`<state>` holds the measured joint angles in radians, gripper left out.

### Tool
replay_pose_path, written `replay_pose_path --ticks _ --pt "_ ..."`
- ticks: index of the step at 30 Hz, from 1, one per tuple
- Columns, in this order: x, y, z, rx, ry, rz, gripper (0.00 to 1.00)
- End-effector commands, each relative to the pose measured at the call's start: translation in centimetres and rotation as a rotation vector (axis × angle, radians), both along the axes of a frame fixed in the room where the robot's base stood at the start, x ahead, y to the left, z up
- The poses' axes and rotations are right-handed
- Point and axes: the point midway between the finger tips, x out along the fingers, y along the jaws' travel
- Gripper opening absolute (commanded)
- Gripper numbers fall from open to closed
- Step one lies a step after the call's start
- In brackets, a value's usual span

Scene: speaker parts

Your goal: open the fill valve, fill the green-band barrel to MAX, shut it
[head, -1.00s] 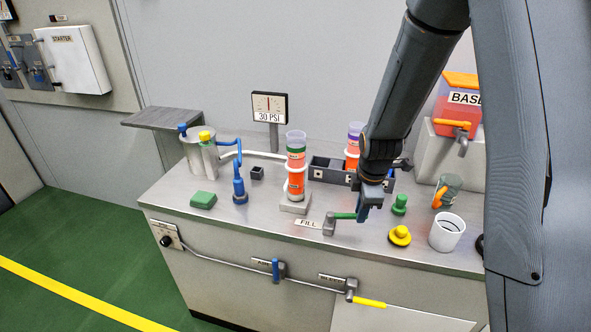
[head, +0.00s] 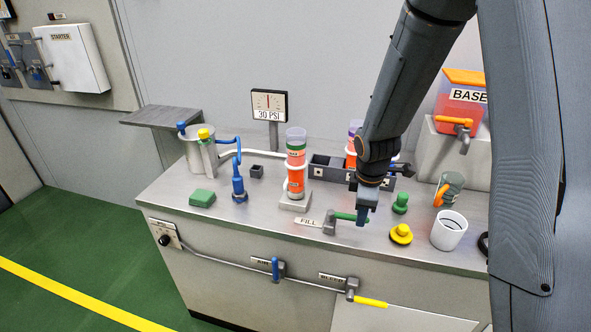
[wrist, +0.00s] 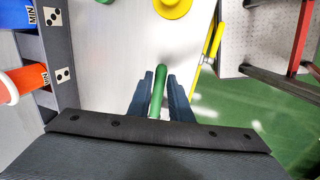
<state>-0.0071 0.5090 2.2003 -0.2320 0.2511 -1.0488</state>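The green-band barrel (head: 296,160) stands upright on a pale block, a clear tube with orange sections and a green band near its top. Its exact level against MAX is too small to read. The fill valve (head: 330,222) sits on the bench beside the FILL label (head: 308,221), its green handle (head: 347,217) pointing right. My gripper (head: 364,219) is down at the handle's free end. In the wrist view the green handle (wrist: 158,92) lies between my two fingers (wrist: 159,98), with what look like narrow gaps on both sides.
A green knob (head: 400,203), a yellow cap (head: 401,235) and a white cup (head: 449,231) stand right of my gripper. A dark rack (head: 328,171) is behind. Air and bleed valves are on the bench front. A gauge (head: 269,105) reads 30 PSI.

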Motion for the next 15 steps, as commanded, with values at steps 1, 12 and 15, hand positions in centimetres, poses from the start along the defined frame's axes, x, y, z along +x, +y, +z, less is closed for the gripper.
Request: replay_pose_path --ticks 1,12,15 --pt "0.02 -0.01 0.05 0.000 0.000 0.001 0.28" --pt "-0.04 -0.20 0.07 0.000 0.001 0.000 0.36" --pt "-0.20 -0.62 0.13 0.000 0.001 -0.001 0.36"
